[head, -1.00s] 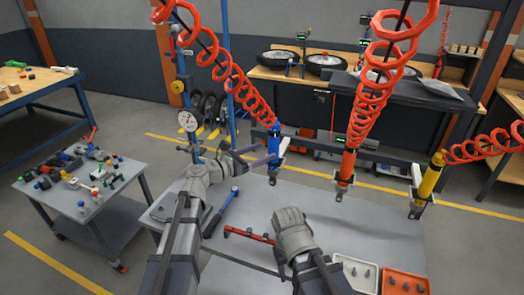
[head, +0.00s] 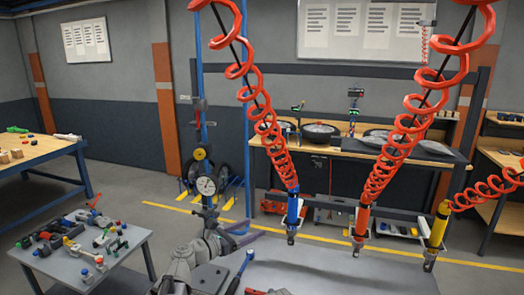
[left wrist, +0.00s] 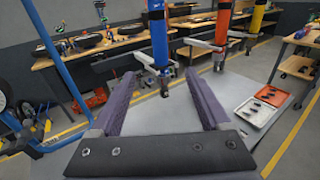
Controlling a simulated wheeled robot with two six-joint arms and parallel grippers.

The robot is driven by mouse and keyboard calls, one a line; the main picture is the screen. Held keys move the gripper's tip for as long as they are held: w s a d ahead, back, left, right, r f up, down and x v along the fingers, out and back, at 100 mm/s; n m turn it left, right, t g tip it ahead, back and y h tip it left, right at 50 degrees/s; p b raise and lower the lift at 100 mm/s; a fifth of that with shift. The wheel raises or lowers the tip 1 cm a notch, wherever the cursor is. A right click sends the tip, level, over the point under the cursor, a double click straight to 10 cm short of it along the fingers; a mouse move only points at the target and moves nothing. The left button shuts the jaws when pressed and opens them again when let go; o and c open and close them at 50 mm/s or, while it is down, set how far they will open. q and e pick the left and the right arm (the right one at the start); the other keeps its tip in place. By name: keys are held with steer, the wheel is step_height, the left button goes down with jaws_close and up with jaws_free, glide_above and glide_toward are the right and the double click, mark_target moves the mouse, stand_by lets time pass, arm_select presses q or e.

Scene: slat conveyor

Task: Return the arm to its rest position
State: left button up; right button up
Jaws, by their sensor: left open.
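My left gripper (head: 250,235) is open and empty, with purple fingers, over the grey table at lower middle in the head view. The left wrist view shows its two fingers (left wrist: 158,80) spread wide. The blue hanging tool (head: 292,212) is to the right of the fingers in the head view, apart from them. In the left wrist view this blue tool (left wrist: 158,42) hangs upright beyond the gap between the fingers. My left arm (head: 190,265) comes in from the bottom. My right gripper is not in view.
Orange (head: 361,222) and yellow (head: 437,228) tools hang further right on coiled hoses. A round gauge (head: 206,186) on a blue post stands close behind my left arm. A cart (head: 125,262) with parts is at left. White (left wrist: 253,112) and orange (left wrist: 271,96) trays lie on the table.

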arm_select(q)
steer(key=s+a+f+m+g+y, duration=0.1)
steer(key=s+f+m+g+y, duration=0.45)
steer(key=s+f+m, duration=0.7)
steer(key=s+a+f+m+g+y, duration=0.5)
steer(key=s+a+f+m+y, duration=0.35)
steer(key=s+a+m, duration=0.4)
steer(key=s+d+m+g, duration=0.1)
steer(key=s+d+m, duration=0.3)
steer(key=d, duration=0.6)
steer(key=shift+d+f+m+y+b, duration=0.3)
steer(key=shift+d+f+b, duration=0.1)
steer(key=shift+b, duration=0.05)
steer(key=shift+c, duration=0.2)
